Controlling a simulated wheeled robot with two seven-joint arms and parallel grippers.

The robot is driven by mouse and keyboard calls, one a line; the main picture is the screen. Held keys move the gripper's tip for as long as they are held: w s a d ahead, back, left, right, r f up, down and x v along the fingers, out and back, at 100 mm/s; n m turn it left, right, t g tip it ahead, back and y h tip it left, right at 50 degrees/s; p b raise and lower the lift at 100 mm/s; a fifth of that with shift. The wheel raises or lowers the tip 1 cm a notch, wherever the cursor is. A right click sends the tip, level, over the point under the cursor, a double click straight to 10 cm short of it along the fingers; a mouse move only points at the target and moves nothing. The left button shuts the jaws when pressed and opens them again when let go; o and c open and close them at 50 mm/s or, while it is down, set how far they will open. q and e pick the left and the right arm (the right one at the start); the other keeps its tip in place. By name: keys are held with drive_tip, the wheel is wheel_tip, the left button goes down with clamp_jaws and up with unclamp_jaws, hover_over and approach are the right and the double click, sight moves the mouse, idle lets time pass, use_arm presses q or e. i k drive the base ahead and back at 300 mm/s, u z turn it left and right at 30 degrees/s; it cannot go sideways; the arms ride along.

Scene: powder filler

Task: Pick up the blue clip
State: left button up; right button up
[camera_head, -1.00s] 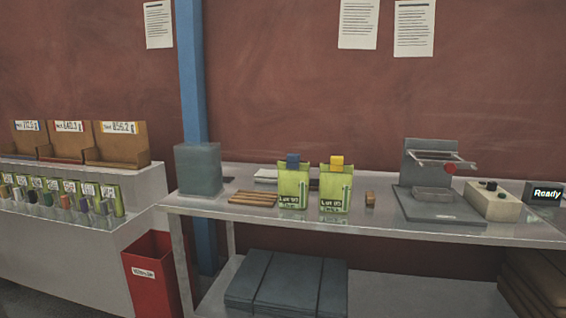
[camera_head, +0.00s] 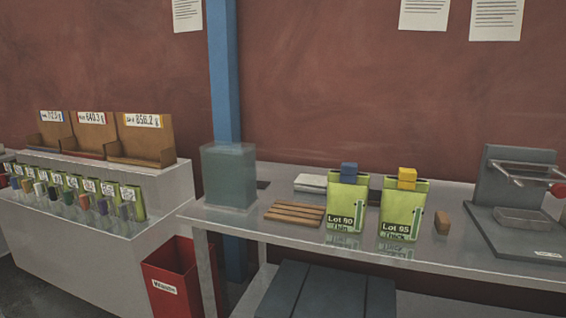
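The blue clip (camera_head: 349,173) is a small block on the top edge of the left green bag (camera_head: 345,208), whose label reads Lot 90. The bag stands upright on the metal table. A similar yellow clip (camera_head: 407,178) sits on top of the green Lot 95 bag (camera_head: 402,214) just to the right. Neither of my grippers shows in the head view.
A wooden slatted rack (camera_head: 295,214) lies left of the bags, with a translucent grey box (camera_head: 229,176) beyond it. A small brown block (camera_head: 442,222) and a grey machine (camera_head: 518,200) stand to the right. A red bin (camera_head: 180,280) stands below, left of the table.

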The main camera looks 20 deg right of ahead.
sight(348, 172)
drive_tip(key=u, duration=0.05)
drive_tip(key=i, duration=1)
drive_tip(key=z, duration=0.3)
